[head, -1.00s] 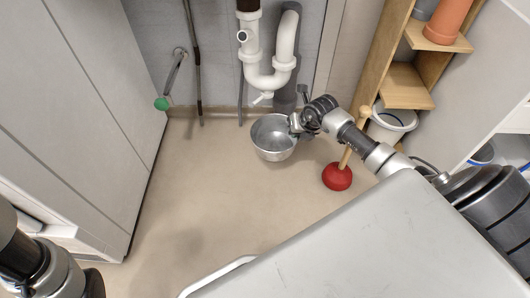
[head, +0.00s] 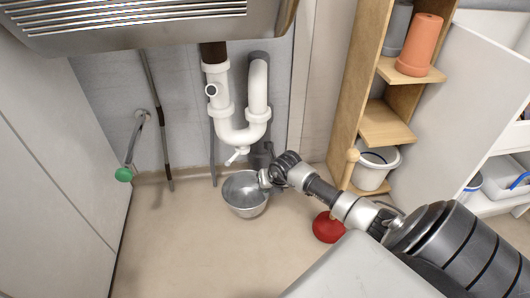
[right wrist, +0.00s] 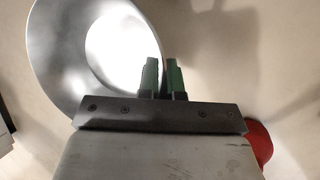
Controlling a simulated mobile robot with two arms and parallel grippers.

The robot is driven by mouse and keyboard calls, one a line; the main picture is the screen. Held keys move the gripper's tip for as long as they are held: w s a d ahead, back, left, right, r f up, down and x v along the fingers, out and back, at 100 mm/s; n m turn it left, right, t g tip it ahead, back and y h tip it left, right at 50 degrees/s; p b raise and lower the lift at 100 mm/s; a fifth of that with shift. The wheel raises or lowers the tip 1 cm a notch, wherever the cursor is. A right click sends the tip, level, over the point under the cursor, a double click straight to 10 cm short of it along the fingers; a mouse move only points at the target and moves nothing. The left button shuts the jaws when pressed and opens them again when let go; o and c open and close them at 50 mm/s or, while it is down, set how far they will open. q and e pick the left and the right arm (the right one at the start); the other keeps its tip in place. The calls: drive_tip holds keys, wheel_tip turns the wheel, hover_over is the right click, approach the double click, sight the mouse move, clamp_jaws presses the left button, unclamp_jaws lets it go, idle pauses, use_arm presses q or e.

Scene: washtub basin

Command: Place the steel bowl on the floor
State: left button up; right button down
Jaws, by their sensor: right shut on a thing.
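The steel bowl (head: 244,196) is a shiny round bowl, open side up, below the white drain pipe in the head view. My right gripper (head: 266,179) is shut on its right rim. In the right wrist view the bowl (right wrist: 60,45) fills the upper left, and the gripper's green fingertips (right wrist: 163,78) are at its rim. The floor (head: 190,245) is beige and lies below the bowl. I cannot tell whether the bowl's base touches it. My left gripper is not in view.
A red plunger (head: 327,228) stands right of the bowl, near my right arm. A white bucket (head: 374,170) and wooden shelves (head: 386,126) are at the right. The white drain pipe (head: 238,133) hangs behind the bowl. The floor at front left is clear.

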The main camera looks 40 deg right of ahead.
wheel_tip(320, 180, down, 4)
drive_tip(key=b, duration=0.3)
drive_tip(key=shift+f, duration=0.25)
drive_tip(key=shift+r, duration=0.1)
drive_tip(key=c, duration=1.3)
unclamp_jaws()
drive_tip(key=shift+s+r+p, duration=0.1)
drive_tip(key=shift+r+p, duration=0.25)
drive_tip(key=shift+r, duration=0.05)
drive_tip(key=p+v, duration=0.8)
drive_tip(key=v, duration=0.3)
drive_tip(key=shift+s+r, duration=0.1)
